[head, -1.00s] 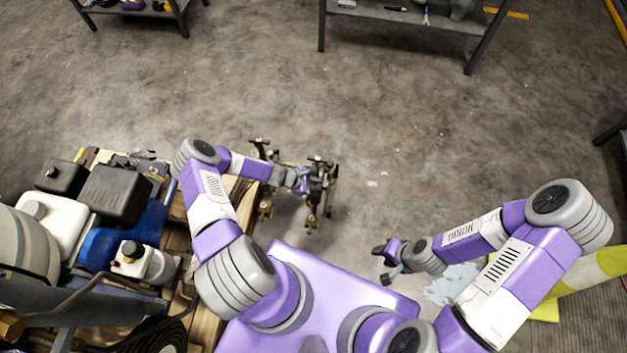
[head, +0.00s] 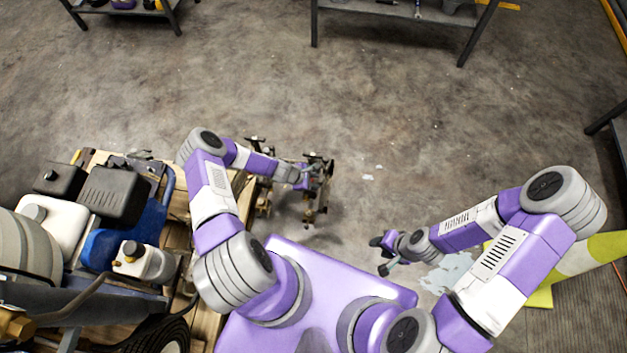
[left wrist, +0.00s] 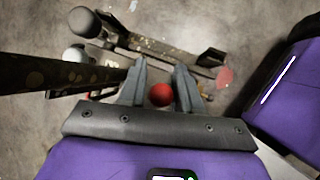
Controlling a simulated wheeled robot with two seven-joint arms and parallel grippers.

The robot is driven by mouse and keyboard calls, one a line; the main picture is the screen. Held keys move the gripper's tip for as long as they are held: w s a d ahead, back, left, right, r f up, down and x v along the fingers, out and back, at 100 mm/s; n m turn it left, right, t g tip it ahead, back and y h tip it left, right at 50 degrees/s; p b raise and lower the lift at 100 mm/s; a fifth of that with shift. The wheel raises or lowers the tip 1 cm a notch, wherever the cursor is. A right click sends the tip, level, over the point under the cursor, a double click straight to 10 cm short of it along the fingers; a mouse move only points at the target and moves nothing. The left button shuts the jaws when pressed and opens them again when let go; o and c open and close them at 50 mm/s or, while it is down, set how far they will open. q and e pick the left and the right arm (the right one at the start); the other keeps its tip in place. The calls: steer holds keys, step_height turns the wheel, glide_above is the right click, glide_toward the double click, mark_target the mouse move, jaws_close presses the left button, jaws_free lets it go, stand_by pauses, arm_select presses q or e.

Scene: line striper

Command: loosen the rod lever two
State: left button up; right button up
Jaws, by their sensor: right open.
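My left gripper (head: 318,182) is at the dark metal bracket frame (head: 308,215) beside the cart in the head view. In the left wrist view its two grey fingers (left wrist: 160,72) are apart, with a red ball knob (left wrist: 160,94) between them. Narrow gaps seem to show beside the knob, so the fingers do not look closed on it. A dark grey knob (left wrist: 84,22) and a white knob (left wrist: 75,53) are on levers to the left. I cannot tell which is rod lever two. My right gripper (head: 382,256) is open and empty, over the floor.
The striper's engine (head: 115,192) and white tank (head: 52,228) sit on a wooden pallet (head: 207,325) at left. A dark bar (left wrist: 60,72) crosses beside the left fingers. Metal tables (head: 400,12) stand at the back. The middle floor is clear.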

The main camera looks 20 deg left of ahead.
arm_select(q)
steer(key=p+v, duration=0.2)
steer(key=v, duration=0.5)
steer(key=shift+r, duration=0.25)
steer(key=shift+s+a, duration=0.1)
steer(key=shift+s, duration=0.05)
